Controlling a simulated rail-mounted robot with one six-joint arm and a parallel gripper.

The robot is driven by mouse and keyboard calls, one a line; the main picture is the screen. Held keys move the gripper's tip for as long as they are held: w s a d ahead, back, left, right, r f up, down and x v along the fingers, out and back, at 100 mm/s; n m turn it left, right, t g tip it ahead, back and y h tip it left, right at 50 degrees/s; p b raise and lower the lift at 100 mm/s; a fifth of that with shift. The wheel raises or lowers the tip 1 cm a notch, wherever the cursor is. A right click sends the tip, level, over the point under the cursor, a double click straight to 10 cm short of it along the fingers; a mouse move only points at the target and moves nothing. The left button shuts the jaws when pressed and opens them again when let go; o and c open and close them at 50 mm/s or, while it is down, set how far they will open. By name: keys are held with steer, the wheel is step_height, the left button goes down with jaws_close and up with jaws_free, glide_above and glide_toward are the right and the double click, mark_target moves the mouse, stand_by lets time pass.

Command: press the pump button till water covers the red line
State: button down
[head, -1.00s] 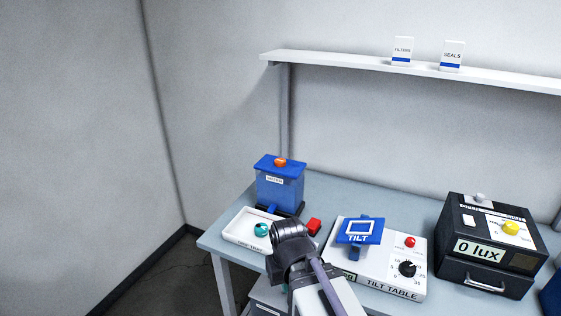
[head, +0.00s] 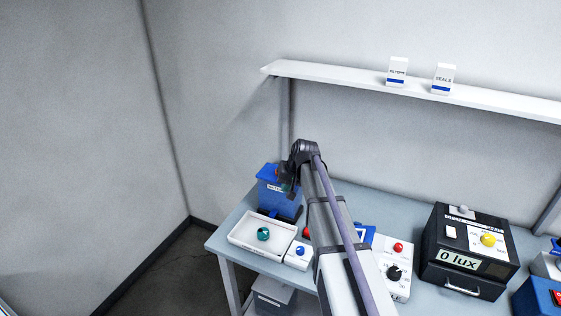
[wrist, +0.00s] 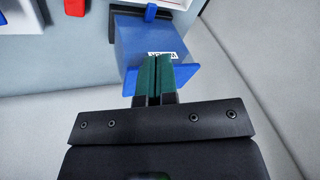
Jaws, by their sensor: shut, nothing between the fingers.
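A blue water container (head: 274,200) with a partly hidden label stands at the back left of the table. In the wrist view the container (wrist: 145,40) is just beyond my gripper (wrist: 155,62), whose teal fingers are shut and empty, overlapping its blue lid (wrist: 188,76). In the head view my gripper (head: 287,184) is at the container's upper right side. I cannot tell whether it touches. A small white box with a blue button (head: 300,251) sits in front. No red line or water level is discernible.
A white tray (head: 240,240) holds a teal round piece (head: 263,234). A shelf (head: 350,80) runs above.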

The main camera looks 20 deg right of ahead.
steer(key=w+d+r+t, duration=0.2)
steer(key=w+r, duration=0.1)
steer(key=w, duration=0.5)
steer(key=w+d+r+m+t+y+p, duration=0.1)
steer(key=w+r+t, duration=0.1)
steer(key=w, duration=0.7)
steer(key=shift+w+d+r+m+t, duration=0.15)
steer(key=shift+d+r+m+t, duration=0.2)
steer(key=shift+r, duration=0.45)
steer(key=shift+f, duration=0.15)
step_height(320, 180, down, 9)
steer(key=b, duration=0.8)
steer(key=shift+r, duration=0.2)
steer(key=shift+f+b, duration=0.4)
steer(key=shift+b, duration=0.15)
steer(key=shift+f+b, duration=0.75)
steer(key=shift+r, duration=0.1)
